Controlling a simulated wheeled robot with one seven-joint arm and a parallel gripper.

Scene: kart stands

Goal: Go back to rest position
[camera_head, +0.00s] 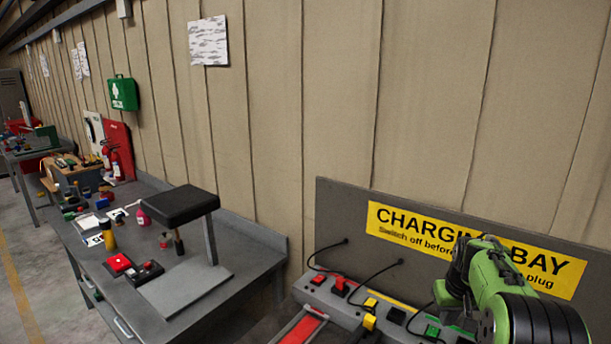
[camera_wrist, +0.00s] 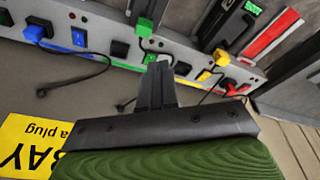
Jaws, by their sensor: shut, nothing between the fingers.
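My gripper (camera_wrist: 160,70) shows in the wrist view, its dark fingers together with nothing between them. Beyond its tips is the grey charging strip (camera_wrist: 188,60) with blue, green, yellow and red plugs or switches. I cannot tell how far the fingertips are from it. In the head view my green arm is at the lower right, in front of the yellow charging bay sign (camera_head: 400,222), and hides part of its lettering. The fingers are not clear in that view.
A grey workbench (camera_head: 105,262) stands on the left, with a black-topped stand (camera_head: 180,205), bottles and small items. Black cables (camera_head: 375,272) loop between the back panel and the strip. A ribbed wall (camera_head: 340,100) runs behind. Open floor (camera_head: 40,285) lies at far left.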

